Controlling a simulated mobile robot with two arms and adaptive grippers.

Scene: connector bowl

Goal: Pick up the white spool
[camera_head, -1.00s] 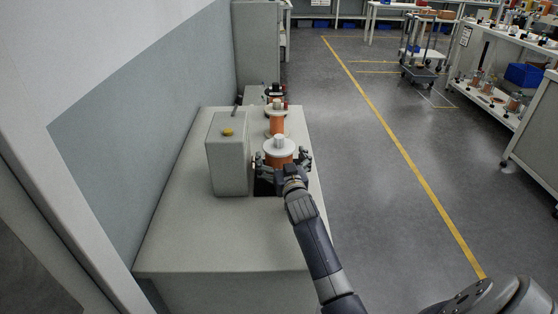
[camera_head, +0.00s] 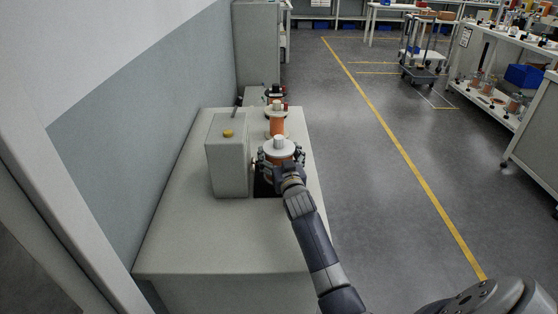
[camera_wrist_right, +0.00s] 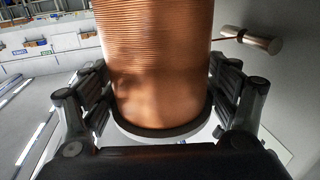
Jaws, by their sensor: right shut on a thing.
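The white spool (camera_head: 278,147) stands upright on the bench, with a white top flange and copper-coloured winding. In the right wrist view its copper winding (camera_wrist_right: 155,60) fills the middle, above a dark-edged lower flange. My right gripper (camera_head: 279,164) is shut on the spool, with one finger on each side of it. In the right wrist view the fingers (camera_wrist_right: 160,98) stand left and right of the winding. The spool's lower part is hidden by my gripper in the head view. My left gripper does not show.
The grey bench (camera_head: 190,240) holds a grey box with a yellow button (camera_head: 228,133) close left of the spool. A second copper spool (camera_head: 277,125) stands just behind it, and a dark-topped one (camera_head: 275,92) farther back. The bench front is clear.

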